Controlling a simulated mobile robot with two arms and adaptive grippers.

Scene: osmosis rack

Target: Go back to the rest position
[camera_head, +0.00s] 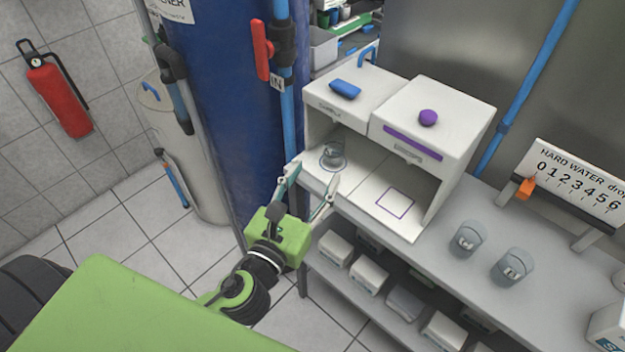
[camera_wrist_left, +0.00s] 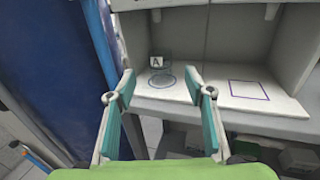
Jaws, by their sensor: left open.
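My left gripper (camera_head: 305,192) is open and empty, in front of the left compartment of a white two-compartment box (camera_head: 440,112). In the left wrist view its two teal fingers (camera_wrist_left: 160,95) stand apart with nothing between them. A clear glass beaker (camera_head: 333,156) stands upright on the floor of the left compartment, beyond the fingertips and apart from them. In the left wrist view the beaker with an "A" label (camera_wrist_left: 157,66) shows near a round outline. The right compartment has a purple square outline (camera_head: 395,203) and is empty. My right gripper is not in view.
Two beakers (camera_head: 467,238) (camera_head: 512,267) stand on the grey bench (camera_head: 460,290) to the right. A hard water scale board (camera_head: 580,180) with an orange marker stands behind them. White boxes (camera_head: 369,274) fill the lower shelf. A blue tank (camera_head: 225,90) stands close to the left gripper.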

